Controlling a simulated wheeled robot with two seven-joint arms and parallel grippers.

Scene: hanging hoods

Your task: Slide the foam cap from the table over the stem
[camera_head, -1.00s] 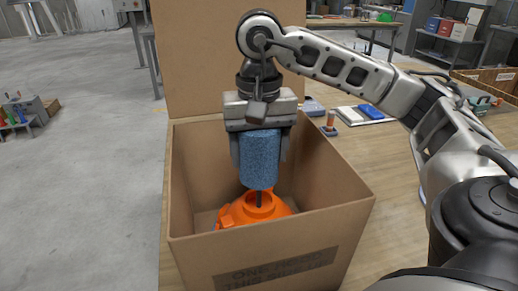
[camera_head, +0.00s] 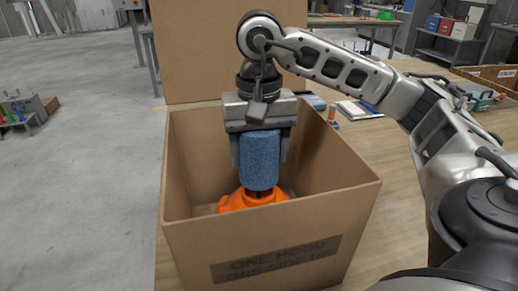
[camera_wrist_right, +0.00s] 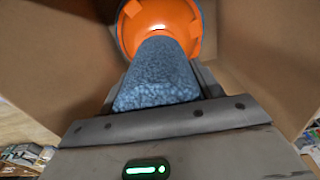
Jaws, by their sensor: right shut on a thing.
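The foam cap (camera_head: 260,160) is a blue speckled cylinder, held upright inside an open cardboard box (camera_head: 345,205). My right gripper (camera_head: 260,155) points down and is shut on the cap, one finger on each side. An orange hood (camera_head: 234,202) lies in the box directly below the cap. The cap's lower end is at the hood's top, and only a short dark bit of the stem (camera_head: 262,193) shows there; the rest is hidden. In the right wrist view the foam cap (camera_wrist_right: 160,78) reaches toward the orange hood (camera_wrist_right: 135,35). My left gripper is out of view.
The box's raised flap (camera_head: 210,50) stands behind the gripper, and its walls surround the hood. A wooden table (camera_head: 400,160) carries the box, with a notepad and small items (camera_head: 358,110) behind it on the right. Open floor lies to the left.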

